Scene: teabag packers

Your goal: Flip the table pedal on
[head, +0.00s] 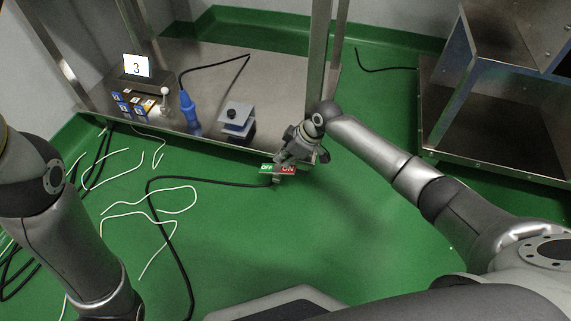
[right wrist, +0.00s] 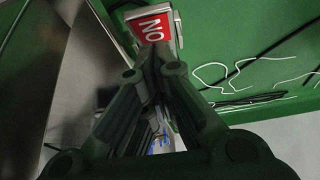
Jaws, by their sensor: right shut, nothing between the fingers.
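The table pedal (head: 267,168) is a small rocker on the green floor, with a green OFF half on the left and a red ON half on the right. A black cable runs from it to the left. My right gripper (head: 286,161) is just above and behind the ON half, shut and empty. In the right wrist view the closed fingers (right wrist: 149,62) point at the red ON face of the pedal (right wrist: 153,26). I cannot tell whether the fingertips touch it. The left arm shows at the left, but its gripper is out of view.
A metal table with a low shelf (head: 215,75) stands behind the pedal, its front edge close to my right gripper. A blue tool (head: 188,110) and a grey device (head: 237,121) stand on the shelf. White and black cables lie on the floor at left. A metal stand (head: 490,120) is at right.

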